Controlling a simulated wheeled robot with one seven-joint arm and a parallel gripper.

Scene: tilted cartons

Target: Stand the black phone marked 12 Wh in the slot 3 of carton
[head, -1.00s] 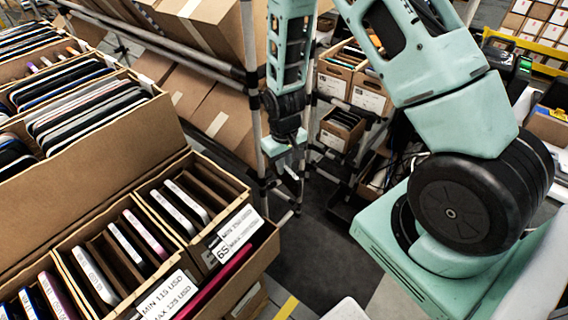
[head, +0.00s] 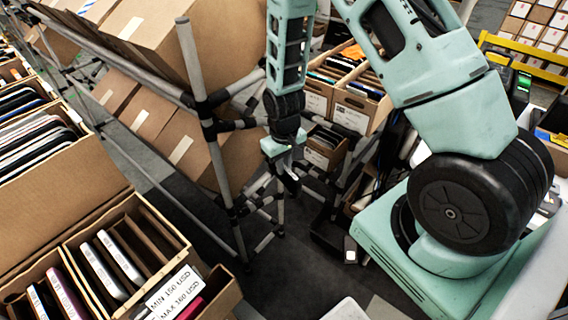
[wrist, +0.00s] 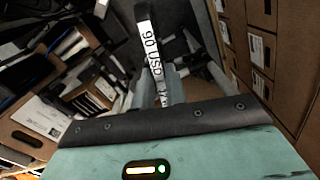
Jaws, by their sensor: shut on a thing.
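My gripper (head: 287,160) hangs pointing down at the end of my arm, in the upper middle of the head view. It is shut on a thin dark phone (head: 291,184), held in the air beside a grey rack post. In the wrist view the phone (wrist: 145,16) shows edge-on, black with a white label strip reading "90 USD"; the rest of the label is too small to read. A slotted carton (head: 181,246) with a few upright phones and some empty slots is at lower left, well away from my gripper. Whether it is the task's carton I cannot tell.
A pipe rack (head: 206,120) with tilted brown boxes (head: 150,108) stands left of my gripper. Cartons of filed items (head: 351,112) stand behind it. A black phone-like thing with a white end (head: 350,250) is low in the middle. Dark floor (head: 290,270) lies open below.

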